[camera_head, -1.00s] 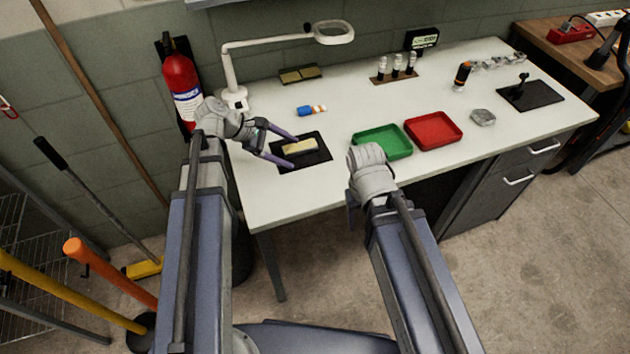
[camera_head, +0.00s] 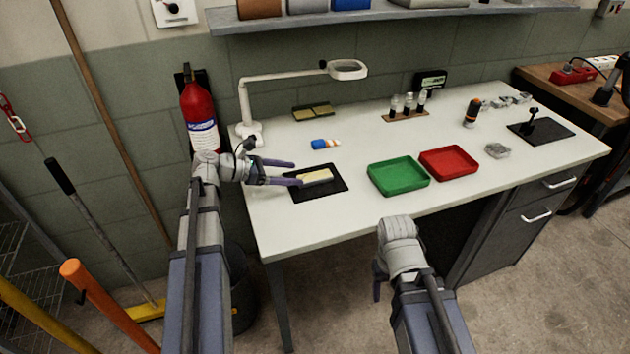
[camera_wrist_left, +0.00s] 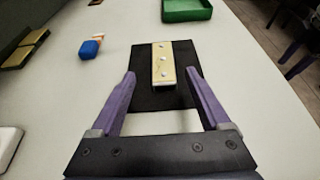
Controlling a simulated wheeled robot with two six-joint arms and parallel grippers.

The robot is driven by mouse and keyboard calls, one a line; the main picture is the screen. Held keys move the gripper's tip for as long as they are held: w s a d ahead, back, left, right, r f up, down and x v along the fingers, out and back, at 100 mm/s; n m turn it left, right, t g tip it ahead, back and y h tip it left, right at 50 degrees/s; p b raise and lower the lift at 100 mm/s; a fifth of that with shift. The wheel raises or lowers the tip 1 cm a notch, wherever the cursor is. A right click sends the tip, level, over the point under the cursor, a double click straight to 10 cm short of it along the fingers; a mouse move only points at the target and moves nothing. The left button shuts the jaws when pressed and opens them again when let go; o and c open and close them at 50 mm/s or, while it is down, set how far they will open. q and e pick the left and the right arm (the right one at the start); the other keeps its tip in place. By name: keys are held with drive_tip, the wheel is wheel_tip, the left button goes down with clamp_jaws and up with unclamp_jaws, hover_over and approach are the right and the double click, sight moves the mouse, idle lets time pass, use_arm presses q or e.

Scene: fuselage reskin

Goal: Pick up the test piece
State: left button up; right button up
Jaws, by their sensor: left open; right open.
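The test piece appears to be the pale yellow bar (camera_head: 318,175) lying on a black mat (camera_head: 330,188) at the left front of the white table. In the left wrist view the bar (camera_wrist_left: 163,66) shows small light dots along its top and lies ahead, between the lines of the fingers. My left gripper (camera_head: 297,173) is open beside the bar's left end; it also shows in the left wrist view (camera_wrist_left: 160,82) with nothing between its fingers. My right gripper (camera_head: 377,283) is in front of the table edge, low and away from the bar; its fingers are partly hidden.
A green tray (camera_head: 398,190) and a red tray (camera_head: 449,176) stand right of the mat. A magnifier lamp (camera_head: 250,130) stands at the back left. The table between them is clear.

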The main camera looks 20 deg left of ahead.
sight(308, 177)
use_arm(q)
drive_tip(key=b+x, duration=0.1)
drive_tip(key=x, duration=0.1)
drive_tip(key=b+x, duration=0.1)
drive_tip(key=x, duration=0.1)
drive_tip(key=shift+d+f, duration=0.3)
drive_tip(key=shift+f, duration=0.15)
drive_tip(key=shift+d, duration=0.2)
clamp_jaws()
